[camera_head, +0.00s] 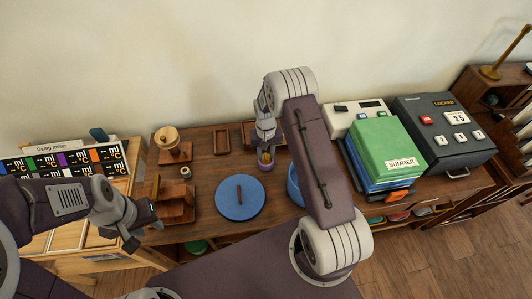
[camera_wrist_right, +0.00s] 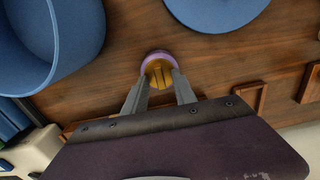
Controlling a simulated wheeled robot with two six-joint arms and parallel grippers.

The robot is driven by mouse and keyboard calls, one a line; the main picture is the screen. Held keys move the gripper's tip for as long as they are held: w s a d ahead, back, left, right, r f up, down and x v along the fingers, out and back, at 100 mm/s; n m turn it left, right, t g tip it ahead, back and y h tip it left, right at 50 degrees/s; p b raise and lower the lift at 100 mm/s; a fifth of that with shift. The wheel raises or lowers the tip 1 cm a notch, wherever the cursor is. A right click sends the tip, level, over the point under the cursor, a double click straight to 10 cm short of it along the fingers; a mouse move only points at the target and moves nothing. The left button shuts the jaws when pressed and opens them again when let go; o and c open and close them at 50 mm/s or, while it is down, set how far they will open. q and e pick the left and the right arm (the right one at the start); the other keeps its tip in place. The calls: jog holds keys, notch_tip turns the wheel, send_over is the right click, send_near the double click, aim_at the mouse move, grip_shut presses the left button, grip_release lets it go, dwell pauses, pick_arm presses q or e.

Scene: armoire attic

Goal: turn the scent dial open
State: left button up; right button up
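The scent dial (camera_head: 267,165) is a small round piece with a purple rim and a gold top, on the wooden table. It also shows in the right wrist view (camera_wrist_right: 158,70), with narrow ridges on its gold face. My right gripper (camera_head: 266,150) points down over it. In the wrist view the right gripper's two fingertips (camera_wrist_right: 160,80) stand apart on either side of the gold part; whether they touch it I cannot tell. My left gripper (camera_head: 145,235) is open and empty at the table's front left, away from the dial.
A blue round lid (camera_head: 239,198) lies left of the dial. A blue pot (camera_head: 294,186) stands to its right, partly behind my right arm. Wooden stands (camera_head: 175,205) are at left. Green and blue books (camera_head: 388,146) and a grey locked box (camera_head: 445,135) are at right.

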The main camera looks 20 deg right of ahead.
grip_shut()
jog(key=shift+n, duration=0.3)
jog(key=n, duration=0.4)
jog(key=shift+a+n, duration=0.1)
jog(key=shift+n, duration=0.3)
dwell(0.9)
grip_release()
jog(key=shift+r, duration=0.1)
